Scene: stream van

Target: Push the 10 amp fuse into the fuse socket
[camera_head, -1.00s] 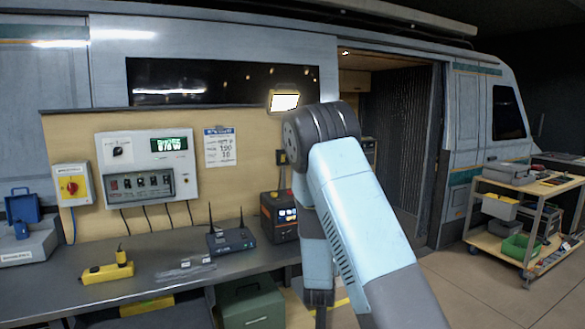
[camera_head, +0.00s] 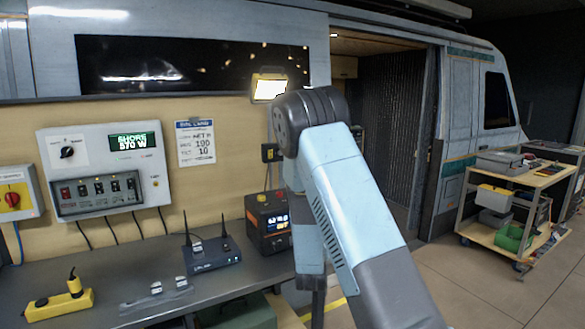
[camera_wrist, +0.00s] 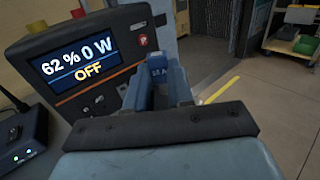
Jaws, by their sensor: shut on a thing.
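My gripper (camera_wrist: 160,92) is in the wrist view, its fingers close together on a small blue piece (camera_wrist: 158,64) with white letters, partly hidden. I cannot tell whether this piece is the 10 amp fuse. It is in front of and right of a black power unit (camera_wrist: 80,62), whose screen reads 62%, 0 W and OFF. A small red-marked fitting (camera_wrist: 142,40) is on that unit's face; I cannot tell whether it is the fuse socket. In the head view the power unit (camera_head: 268,220) stands on the bench, and my arm hides the gripper.
A wall panel (camera_head: 105,170) with several switches hangs at left. A router (camera_head: 211,255) and a clear tray (camera_head: 157,302) with small pieces lie on the bench (camera_head: 110,270). A trolley (camera_head: 515,205) stands at right.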

